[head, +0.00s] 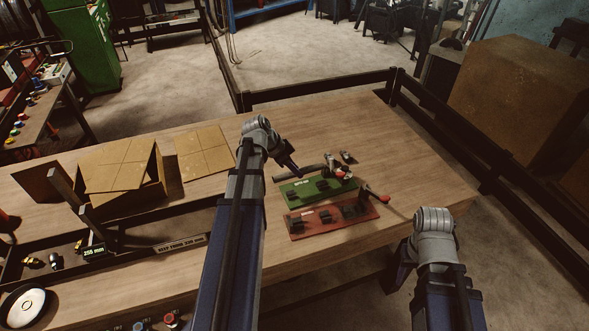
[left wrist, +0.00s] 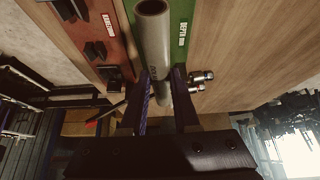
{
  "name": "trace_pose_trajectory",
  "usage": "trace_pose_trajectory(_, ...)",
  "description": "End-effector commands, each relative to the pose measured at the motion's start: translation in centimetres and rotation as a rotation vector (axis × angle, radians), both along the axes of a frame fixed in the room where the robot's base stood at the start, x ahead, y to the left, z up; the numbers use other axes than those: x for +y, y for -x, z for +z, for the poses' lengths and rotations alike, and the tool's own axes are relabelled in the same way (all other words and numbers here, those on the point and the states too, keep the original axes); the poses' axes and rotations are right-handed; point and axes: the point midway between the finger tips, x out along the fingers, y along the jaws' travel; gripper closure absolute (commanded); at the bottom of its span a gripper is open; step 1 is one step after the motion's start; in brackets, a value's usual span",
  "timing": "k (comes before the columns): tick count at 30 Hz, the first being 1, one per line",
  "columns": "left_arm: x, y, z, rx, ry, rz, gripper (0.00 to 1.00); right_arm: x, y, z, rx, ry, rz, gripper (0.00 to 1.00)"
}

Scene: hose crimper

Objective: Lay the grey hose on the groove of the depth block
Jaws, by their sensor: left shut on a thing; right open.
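The grey hose (head: 314,171) is held between the fingers of my left gripper (head: 294,171), just behind the green depth block (head: 318,191) in the head view. In the left wrist view the hose (left wrist: 155,45) runs between the two fingers (left wrist: 164,103), its open end toward the top. There it passes in front of the green block (left wrist: 182,22), which bears a white label. Whether the hose touches the block cannot be told, and the groove is not clearly visible. My right gripper (head: 392,277) is open and empty, off the table's front right edge.
A red block (head: 332,218) with black parts lies in front of the green one, with a red-handled lever (head: 377,196) at its right. Metal fittings (head: 347,157) stand behind. A cardboard box (head: 125,185) and a dark tray (head: 150,263) are at left. The table's right side is bare.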

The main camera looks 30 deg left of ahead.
Motion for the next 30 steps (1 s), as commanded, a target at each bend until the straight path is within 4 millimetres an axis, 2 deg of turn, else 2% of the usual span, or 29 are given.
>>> trace_pose_trajectory(11,0.0,0.0,-0.8,0.0,0.0,0.001,1.0,0.0,0.0,-0.8,0.0,0.0,0.001,0.5)
trace_pose_trajectory(30,0.0,0.0,-6.5,-0.001,-0.001,0.0,1.0,0.0,0.0,-6.5,0.0,0.001,0.002,0.5)
